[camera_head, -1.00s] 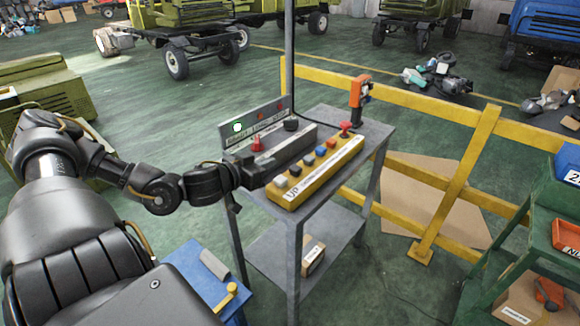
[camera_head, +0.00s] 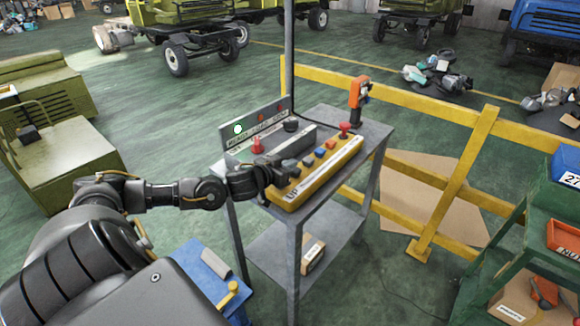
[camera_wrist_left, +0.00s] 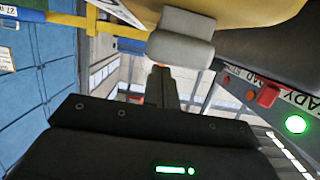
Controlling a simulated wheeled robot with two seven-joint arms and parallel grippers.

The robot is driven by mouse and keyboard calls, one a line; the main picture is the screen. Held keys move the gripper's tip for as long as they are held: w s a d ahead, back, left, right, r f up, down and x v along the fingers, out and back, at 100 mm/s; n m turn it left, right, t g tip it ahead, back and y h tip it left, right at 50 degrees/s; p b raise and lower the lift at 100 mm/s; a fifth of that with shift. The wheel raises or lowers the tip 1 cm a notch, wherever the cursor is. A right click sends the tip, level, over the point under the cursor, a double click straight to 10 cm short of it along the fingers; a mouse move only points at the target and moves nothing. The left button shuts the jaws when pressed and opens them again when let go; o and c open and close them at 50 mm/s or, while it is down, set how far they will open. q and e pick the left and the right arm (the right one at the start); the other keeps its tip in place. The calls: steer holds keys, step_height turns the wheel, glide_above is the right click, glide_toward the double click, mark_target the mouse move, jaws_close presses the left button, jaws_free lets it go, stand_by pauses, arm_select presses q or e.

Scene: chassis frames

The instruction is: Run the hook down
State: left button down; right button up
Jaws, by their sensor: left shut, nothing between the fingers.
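A yellow control pendant (camera_head: 322,178) lies on a grey cart, with the label "UP" at its near end. Its top has a row of grey, blue and red buttons, and a red mushroom button (camera_head: 345,130) stands at the far end. My left gripper (camera_head: 284,178) is shut and empty over the near end, hiding the buttons there. In the left wrist view, a pale grey button (camera_wrist_left: 182,42) on the yellow housing is close to the shut fingertips (camera_wrist_left: 163,72); I cannot tell whether they touch. No hook is recognisable. My right gripper is out of view.
Behind the pendant, a panel (camera_head: 254,122) has a lit green lamp (camera_head: 238,129) by "READY". A red button (camera_head: 257,146) and an orange device (camera_head: 359,92) are nearby. A post rises behind the cart (camera_head: 375,132). A yellow railing (camera_head: 430,105) runs behind; green shelving (camera_head: 495,250) stands right.

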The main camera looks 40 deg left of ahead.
arm_select(q)
steer(key=shift+s+f, duration=0.1)
steer(key=shift+f, duration=0.5)
